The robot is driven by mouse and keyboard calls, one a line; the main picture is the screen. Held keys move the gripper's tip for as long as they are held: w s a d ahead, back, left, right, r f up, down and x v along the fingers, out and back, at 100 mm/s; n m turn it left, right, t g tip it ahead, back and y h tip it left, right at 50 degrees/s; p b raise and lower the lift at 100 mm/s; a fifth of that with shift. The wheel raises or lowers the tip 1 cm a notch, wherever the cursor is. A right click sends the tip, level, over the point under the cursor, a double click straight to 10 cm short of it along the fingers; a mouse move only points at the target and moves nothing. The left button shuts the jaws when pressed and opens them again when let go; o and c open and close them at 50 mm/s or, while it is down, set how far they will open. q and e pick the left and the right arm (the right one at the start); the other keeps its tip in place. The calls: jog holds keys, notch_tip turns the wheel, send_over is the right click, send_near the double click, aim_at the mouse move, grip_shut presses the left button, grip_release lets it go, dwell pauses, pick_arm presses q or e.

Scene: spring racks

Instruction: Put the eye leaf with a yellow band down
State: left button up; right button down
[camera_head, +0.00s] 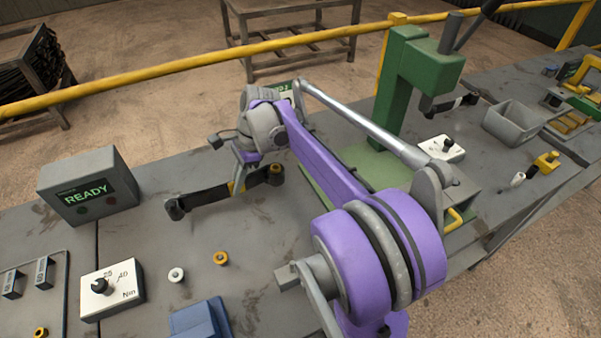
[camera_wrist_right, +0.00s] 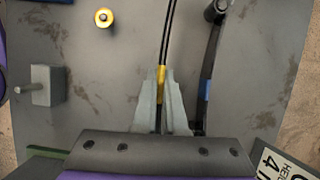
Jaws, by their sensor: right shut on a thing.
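My right gripper (camera_head: 240,170) is low over the bench, its fingers closed on the eye leaf with a yellow band (camera_head: 236,187). In the right wrist view the gripper (camera_wrist_right: 162,88) has its fingertips at the yellow band of the dark, thin leaf (camera_wrist_right: 166,40), which runs up out of the picture. A dark leaf with a blue band (camera_wrist_right: 206,90) lies just to its right, with a round eye at its top. In the head view dark bars overlap, so I cannot tell whether the held leaf touches the bench. My left gripper is not seen.
A READY box (camera_head: 90,187) and a dial box (camera_head: 112,290) stand at left. A white ring (camera_head: 176,275), a yellow ring (camera_head: 221,258) and a blue block (camera_head: 200,318) lie in front. A green press (camera_head: 405,75) and a grey bin (camera_head: 513,123) stand at right.

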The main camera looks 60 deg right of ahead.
aim_at(240, 218)
jog(key=shift+f+b, duration=0.35)
jog(key=shift+f, duration=4.65)
jog(key=shift+f, duration=0.1)
jog(key=c, duration=1)
grip_release()
